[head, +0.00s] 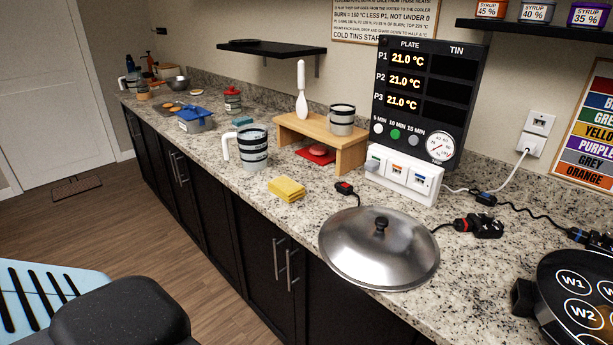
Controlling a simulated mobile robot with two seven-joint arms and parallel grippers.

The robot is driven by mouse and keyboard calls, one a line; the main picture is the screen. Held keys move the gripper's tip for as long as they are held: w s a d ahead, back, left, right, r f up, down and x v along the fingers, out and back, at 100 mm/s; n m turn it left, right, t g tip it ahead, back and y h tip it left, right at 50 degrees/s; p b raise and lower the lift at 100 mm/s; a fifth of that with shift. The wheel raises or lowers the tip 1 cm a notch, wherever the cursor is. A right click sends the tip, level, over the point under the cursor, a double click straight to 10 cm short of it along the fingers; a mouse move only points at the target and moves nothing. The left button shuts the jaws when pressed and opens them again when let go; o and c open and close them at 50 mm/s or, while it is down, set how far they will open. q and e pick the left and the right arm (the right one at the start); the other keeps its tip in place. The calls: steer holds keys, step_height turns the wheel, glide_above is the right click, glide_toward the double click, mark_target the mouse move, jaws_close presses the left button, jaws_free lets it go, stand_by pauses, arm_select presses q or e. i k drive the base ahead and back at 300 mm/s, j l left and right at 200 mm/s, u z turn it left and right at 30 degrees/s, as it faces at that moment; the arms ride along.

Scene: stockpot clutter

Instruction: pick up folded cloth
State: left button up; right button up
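A yellow folded cloth (287,189) lies flat in a small layered stack on the speckled stone counter (225,180), near its front edge. It is left of the large steel lid and in front of the wooden stand. Nothing touches or covers it. Neither of my grippers shows in the head view.
A striped jug (252,148) stands just behind and left of the cloth. A wooden stand (351,147) is behind it, and a domed steel lid (379,248) lies to its right. A black plug (345,188) and cables lie nearby. A hotplate (580,295) is far right.

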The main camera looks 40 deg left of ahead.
mark_target(282, 186)
steer(key=u, duration=1.3)
steer(key=z, duration=1.45)
steer(key=u, duration=1.45)
steer(key=i+z, duration=0.15)
steer(key=z, duration=0.3)
steer(key=i+j+z, duration=0.15)
steer(key=z, duration=0.3)
